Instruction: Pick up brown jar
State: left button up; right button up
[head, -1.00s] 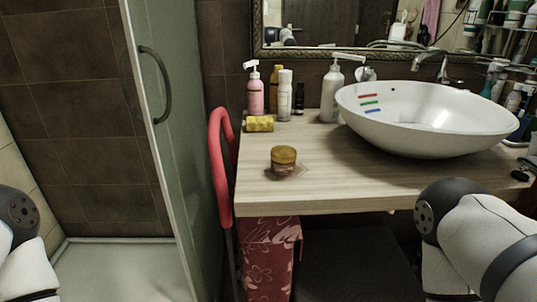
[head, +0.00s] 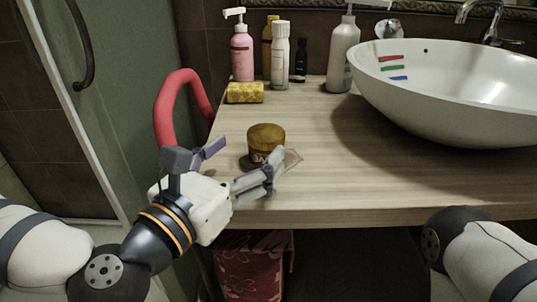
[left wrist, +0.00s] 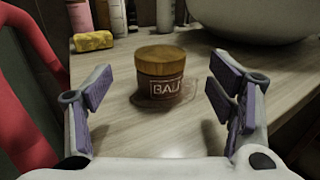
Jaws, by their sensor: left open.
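The brown jar (head: 266,141) stands upright on the wooden counter, with a yellow-brown lid and a dark body. In the left wrist view the jar (left wrist: 160,72) shows a white-lettered label and sits ahead of my fingers, roughly midway between them. My left gripper (head: 238,166) is open and empty at the counter's left front, just short of the jar. In the left wrist view its two purple-padded fingers (left wrist: 160,98) are spread wide and apart from the jar. In the head view one finger overlaps the jar's lower part. My right gripper is out of view.
A pink pump bottle (head: 242,56), a white bottle (head: 280,57) and a grey pump bottle (head: 343,58) stand at the back. A white basin (head: 450,95) is to the right. A red curved handle (head: 165,110) rises at the left edge.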

aim_at(266, 132)
pick_arm(q)
jog(key=x, duration=0.7)
jog(key=shift+r+p, duration=0.1)
jog(key=shift+p, duration=0.25)
jog(key=c, duration=1.4)
